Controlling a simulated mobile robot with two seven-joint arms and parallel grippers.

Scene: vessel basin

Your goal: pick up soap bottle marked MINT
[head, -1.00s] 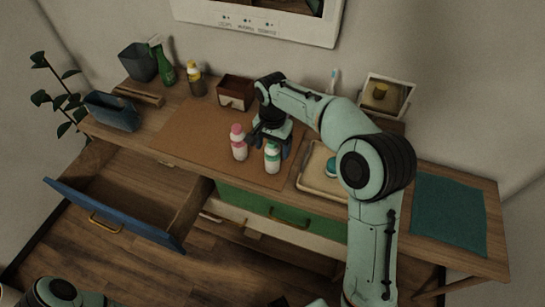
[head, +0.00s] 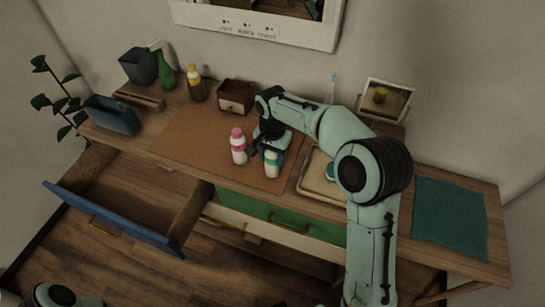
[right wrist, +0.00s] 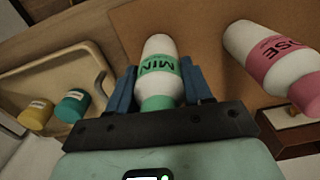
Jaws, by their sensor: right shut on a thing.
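The soap bottle marked MINT (head: 272,166) is white with a green label and a green cap. It is at the front of the brown mat, and whether it touches the mat is hard to tell. My right gripper (head: 269,148) is shut on it. In the right wrist view the MINT bottle (right wrist: 159,68) sits between the blue fingers of the right gripper (right wrist: 160,88), its label readable upside down. A pink-capped bottle (head: 238,147), its label partly readable as "OSE" in the right wrist view (right wrist: 275,55), stands just left of it. My left gripper is outside the view.
A beige tray (head: 312,188) with small yellow and teal jars (right wrist: 72,104) is to the right. A brown box (head: 236,96), a yellow-topped bottle (head: 196,84) and a green spray bottle (head: 166,72) stand behind. A drawer with a blue front (head: 113,219) is open at left.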

